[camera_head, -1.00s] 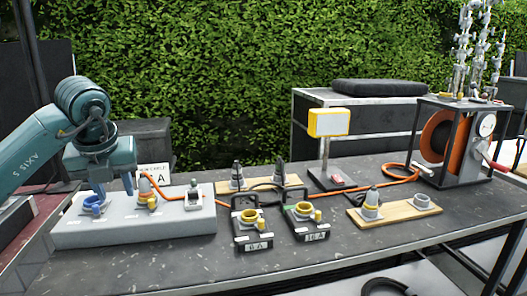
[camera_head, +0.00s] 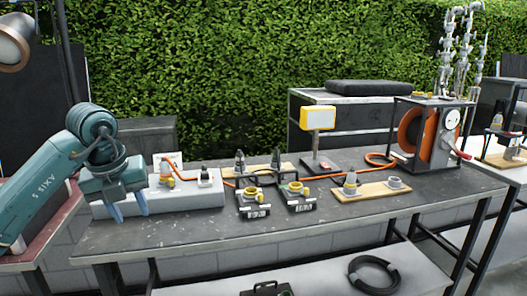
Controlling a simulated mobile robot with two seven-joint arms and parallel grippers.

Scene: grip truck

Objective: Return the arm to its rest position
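My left arm (camera_head: 55,175) is teal and comes in from the left edge, bent downward at the wrist. My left gripper (camera_head: 128,209) points down in front of the left end of the grey socket box (camera_head: 195,195). Its two blue fingers are apart, with nothing visible between them. It hides the left end of the box, so the blue socket there does not show. My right gripper is not in view.
The dark workbench (camera_head: 220,228) holds two black socket units (camera_head: 252,203), a wooden board with connectors (camera_head: 370,192), a yellow work lamp (camera_head: 318,118) and an orange cable reel (camera_head: 411,133). A coiled black cable (camera_head: 373,275) lies on the lower shelf. The bench's front left is clear.

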